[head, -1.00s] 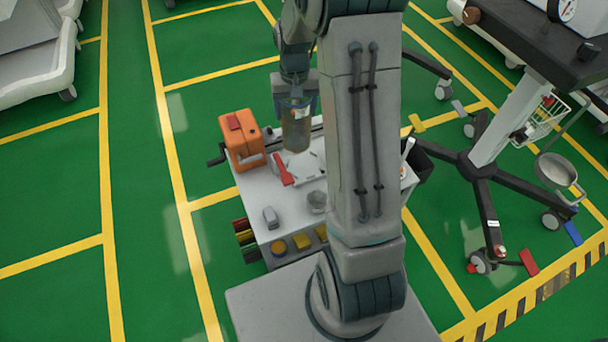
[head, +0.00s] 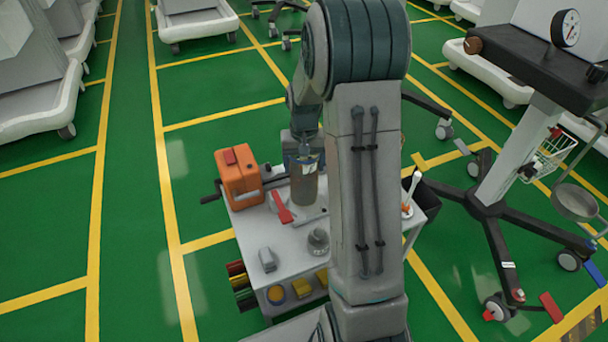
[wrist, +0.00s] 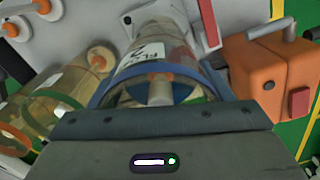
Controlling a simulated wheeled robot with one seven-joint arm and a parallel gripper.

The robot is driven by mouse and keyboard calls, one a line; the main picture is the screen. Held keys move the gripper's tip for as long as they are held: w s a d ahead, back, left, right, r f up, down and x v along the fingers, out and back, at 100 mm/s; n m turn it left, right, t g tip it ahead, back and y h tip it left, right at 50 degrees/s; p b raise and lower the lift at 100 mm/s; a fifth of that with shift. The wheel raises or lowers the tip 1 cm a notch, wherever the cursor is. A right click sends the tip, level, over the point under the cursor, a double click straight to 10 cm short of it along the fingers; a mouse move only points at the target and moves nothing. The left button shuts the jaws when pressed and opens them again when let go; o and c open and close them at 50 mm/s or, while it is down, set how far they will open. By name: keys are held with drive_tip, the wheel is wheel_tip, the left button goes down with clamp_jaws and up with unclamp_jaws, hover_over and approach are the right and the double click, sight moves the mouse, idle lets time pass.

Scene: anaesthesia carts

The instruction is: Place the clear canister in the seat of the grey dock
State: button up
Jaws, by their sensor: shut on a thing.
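My gripper (head: 303,158) is shut on the clear canister (head: 304,188), which hangs upright over the cart top. In the wrist view the canister (wrist: 150,52) shows a blue ring, a white label with dark letters and a pale stub at its near end. A pale grey plate-like part (head: 312,217) lies below and behind the canister, beside a red handle (head: 280,207). It may be the grey dock; its seat is hidden, and I cannot tell whether the canister touches it.
An orange box (head: 238,178) with a red patch stands left of the canister. More clear canisters (wrist: 65,90) with green and orange rings show in the wrist view. A small jar (head: 318,241) and a grey block (head: 267,259) are on the cart's near part.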

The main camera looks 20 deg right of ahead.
drive_tip(key=shift+f+b, duration=0.3)
drive_tip(key=shift+f, duration=1.1)
drive_tip(key=shift+f, duration=0.15)
drive_tip(key=o, duration=1.5)
